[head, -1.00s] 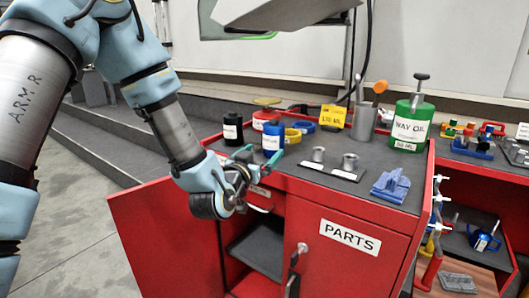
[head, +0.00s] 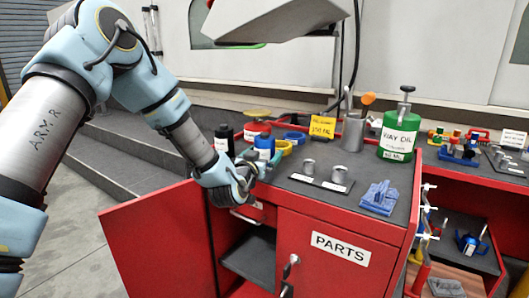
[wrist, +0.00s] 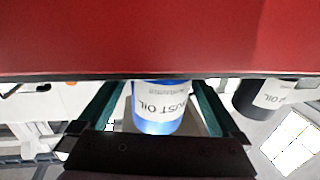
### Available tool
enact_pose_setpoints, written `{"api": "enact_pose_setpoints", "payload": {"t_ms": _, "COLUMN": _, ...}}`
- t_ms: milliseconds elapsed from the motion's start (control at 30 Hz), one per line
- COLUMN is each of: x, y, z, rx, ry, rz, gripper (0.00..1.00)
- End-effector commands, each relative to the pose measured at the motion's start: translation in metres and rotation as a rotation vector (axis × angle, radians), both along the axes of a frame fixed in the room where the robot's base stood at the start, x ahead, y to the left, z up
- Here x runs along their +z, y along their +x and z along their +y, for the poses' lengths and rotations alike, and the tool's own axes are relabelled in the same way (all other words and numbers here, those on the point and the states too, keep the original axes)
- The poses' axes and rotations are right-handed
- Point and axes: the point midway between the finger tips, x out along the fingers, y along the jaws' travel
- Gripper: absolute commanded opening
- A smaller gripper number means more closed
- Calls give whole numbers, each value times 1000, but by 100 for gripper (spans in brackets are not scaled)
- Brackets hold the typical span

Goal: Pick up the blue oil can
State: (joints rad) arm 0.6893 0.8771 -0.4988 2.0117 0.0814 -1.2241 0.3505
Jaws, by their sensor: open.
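A blue oil can (head: 264,146) with a white label stands upright on the dark top of the red cabinet, near its left front edge. The wrist view shows it upside down (wrist: 158,122), with part of the word "OIL" readable. My gripper (head: 262,163) is open at the cabinet's front edge, just before the can. In the wrist view its two teal fingers (wrist: 160,97) lie on either side of the can, with gaps visible. The lower part of the can is hidden by the cabinet edge in the wrist view.
A black bottle (head: 224,138) stands close left of the can. A red tin (head: 257,129), yellow ring (head: 284,147) and blue ring (head: 295,137) are close behind and right. The cabinet's left door (head: 160,240) hangs open below my arm.

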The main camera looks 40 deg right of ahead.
Motion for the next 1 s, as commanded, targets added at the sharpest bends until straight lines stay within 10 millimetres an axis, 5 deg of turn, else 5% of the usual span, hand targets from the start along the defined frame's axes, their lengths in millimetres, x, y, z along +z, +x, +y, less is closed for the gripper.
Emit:
{"api": "enact_pose_setpoints", "payload": {"t_ms": 67, "x": 0, "y": 0, "z": 0, "rx": 0, "ry": 0, "rz": 0, "gripper": 99}}
{"api": "enact_pose_setpoints", "payload": {"t_ms": 933, "x": 0, "y": 0, "z": 1, "rx": 1, "ry": 0, "rz": 0, "gripper": 1}}
{"api": "enact_pose_setpoints", "payload": {"t_ms": 1000, "x": 1, "y": 0, "z": 0, "rx": 1, "ry": -2, "rz": -1, "gripper": 0}}
